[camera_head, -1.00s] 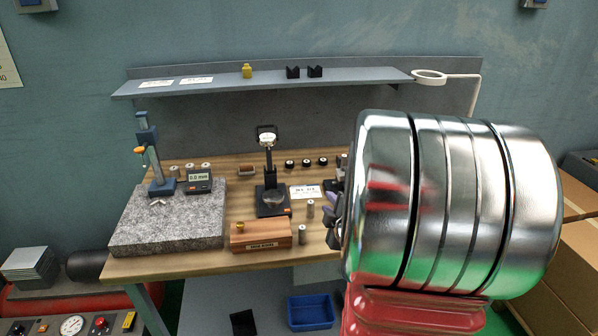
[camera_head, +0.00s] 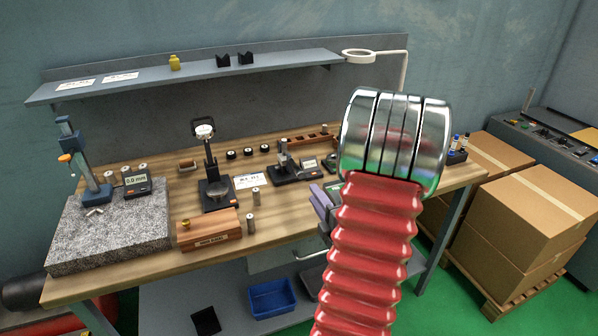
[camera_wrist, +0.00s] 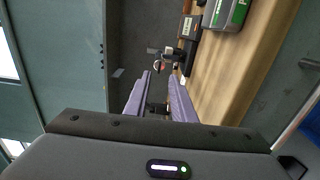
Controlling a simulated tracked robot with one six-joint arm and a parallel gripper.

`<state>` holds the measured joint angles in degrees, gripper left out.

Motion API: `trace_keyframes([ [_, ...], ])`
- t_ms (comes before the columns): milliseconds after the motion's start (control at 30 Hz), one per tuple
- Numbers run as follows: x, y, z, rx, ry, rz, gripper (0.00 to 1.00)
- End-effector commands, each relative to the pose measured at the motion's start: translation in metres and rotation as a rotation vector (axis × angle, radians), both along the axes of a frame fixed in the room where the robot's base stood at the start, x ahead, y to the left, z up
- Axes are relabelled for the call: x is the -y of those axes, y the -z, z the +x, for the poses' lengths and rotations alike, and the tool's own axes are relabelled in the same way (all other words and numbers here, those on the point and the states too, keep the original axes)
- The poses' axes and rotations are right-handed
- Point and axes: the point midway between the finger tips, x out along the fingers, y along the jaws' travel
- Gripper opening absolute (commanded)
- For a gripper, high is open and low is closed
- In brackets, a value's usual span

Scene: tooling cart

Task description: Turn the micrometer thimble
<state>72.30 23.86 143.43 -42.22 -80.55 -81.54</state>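A micrometer (camera_head: 286,163) in a dark stand with a small display sits on the wooden bench, toward the right of the middle in the head view. In the wrist view, the micrometer (camera_wrist: 168,52) lies ahead of the fingertips, its round thimble end (camera_wrist: 158,65) facing me. My gripper (camera_wrist: 160,78) is open, with two purple fingers apart and nothing between them. The thimble end shows in line with the gap, beyond the tips. In the head view, my gripper (camera_head: 322,200) is partly hidden behind my red and silver arm, in front of the bench edge.
A granite plate (camera_head: 115,240), a dial gauge stand (camera_head: 212,190) and a wooden block (camera_head: 208,230) are on the bench's left. A green-faced box (camera_wrist: 226,12) stands right of the micrometer in the wrist view. Cardboard boxes (camera_head: 535,215) stand at the right.

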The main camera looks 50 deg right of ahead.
Motion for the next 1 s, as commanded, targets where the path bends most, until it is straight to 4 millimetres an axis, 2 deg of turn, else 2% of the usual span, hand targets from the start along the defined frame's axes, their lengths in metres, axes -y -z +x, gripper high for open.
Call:
trace_keyframes([
  [267, 0.009, 0.0, 0.016, 0.001, -0.003, -0.001, 0.23],
  [1000, 0.063, 0.0, 0.11, 0.0, -0.003, 0.001, 0.23],
])
